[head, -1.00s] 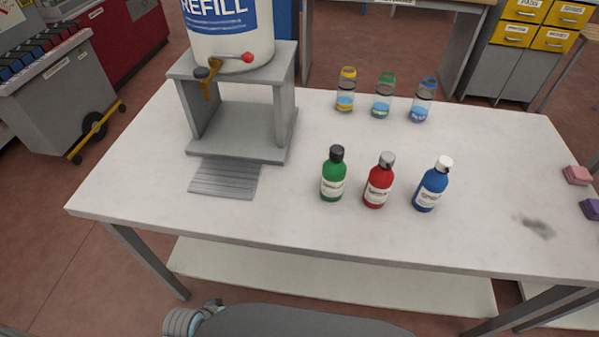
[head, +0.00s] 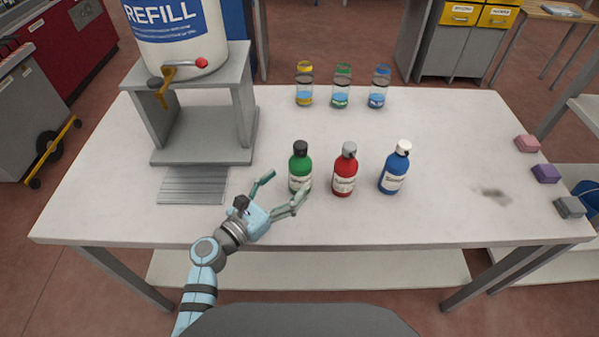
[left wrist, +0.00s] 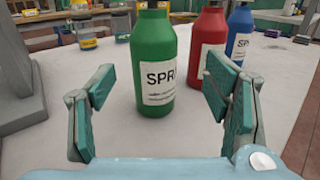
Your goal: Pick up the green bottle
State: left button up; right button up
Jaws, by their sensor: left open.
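The green bottle (head: 300,170) stands upright on the white table, with a black cap and a white label. It also shows large in the left wrist view (left wrist: 153,60), ahead of the fingers and between their lines. My left gripper (head: 283,186) is open and empty, just in front of the green bottle and to its left in the head view. In the left wrist view its two fingers (left wrist: 162,95) are spread wide, and I see no contact with the bottle. My right gripper is not in view.
A red bottle (head: 345,172) and a blue bottle (head: 394,170) stand close on the right. A refill drum (head: 180,35) sits on a grey stand (head: 205,150) at left. Several small jars stand behind. Sponges (head: 545,173) lie at the right edge. The front right of the table (head: 430,225) is clear.

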aim_at(293, 175)
pick_arm(q)
jog(key=x, duration=0.3)
jog(key=b+x, duration=0.1)
jog(key=x, duration=0.3)
jog(key=shift+w+a+f, duration=0.15)
jog(key=shift+w+f, duration=0.05)
jog(key=shift+w, duration=0.2)
jog(key=shift+r, duration=0.1)
jog(key=c, duration=1.6)
